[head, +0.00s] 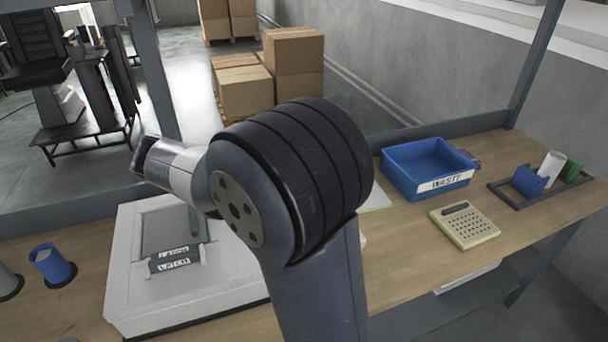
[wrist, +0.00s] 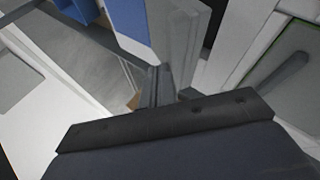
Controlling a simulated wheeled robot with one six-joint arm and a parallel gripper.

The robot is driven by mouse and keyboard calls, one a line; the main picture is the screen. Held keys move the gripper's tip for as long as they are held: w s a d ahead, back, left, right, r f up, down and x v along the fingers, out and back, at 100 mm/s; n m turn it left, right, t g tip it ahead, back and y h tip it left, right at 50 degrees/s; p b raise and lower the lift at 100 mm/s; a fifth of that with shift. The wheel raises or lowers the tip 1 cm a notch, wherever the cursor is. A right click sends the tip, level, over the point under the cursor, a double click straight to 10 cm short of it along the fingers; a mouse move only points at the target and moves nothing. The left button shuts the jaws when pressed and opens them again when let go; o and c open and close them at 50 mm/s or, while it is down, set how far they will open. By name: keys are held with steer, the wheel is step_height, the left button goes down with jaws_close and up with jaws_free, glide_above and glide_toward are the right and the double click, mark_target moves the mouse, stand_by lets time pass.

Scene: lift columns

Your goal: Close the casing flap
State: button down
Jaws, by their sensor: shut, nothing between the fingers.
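The white casing (head: 125,290) stands on the left half of the wooden bench in the head view. Its top has a grey recessed panel (head: 165,232) and dark plates with white lettering (head: 174,262) at the near edge of it. My gripper (wrist: 159,88) is shut and empty in the wrist view. A grey slab-like panel (wrist: 187,40) stands right beside the fingertips; it may be the flap, and I cannot tell if they touch it. In the head view my arm hides most of the gripper and the casing's right part.
A blue bin labelled waste (head: 425,168), a yellowish keypad-like device (head: 464,224) and a dark rack (head: 540,188) are on the right of the bench. A blue cup (head: 52,264) stands left of the casing. Cardboard boxes (head: 292,62) are stacked behind.

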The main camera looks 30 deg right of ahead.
steer(key=a+f+h+b, duration=0.2)
steer(key=a+f+n+h+b, duration=0.1)
steer(key=f, duration=0.1)
steer(key=shift+w+a, duration=0.1)
steer(key=shift+w, duration=0.25)
steer(key=shift+a+f+b, duration=0.4)
steer(key=shift+f+b, duration=0.15)
steer(key=shift+f, duration=0.2)
steer(key=w+d+r+p+v, duration=0.1)
steer(key=r+v, duration=0.1)
steer(key=v, duration=1)
steer(key=shift+h, duration=0.3)
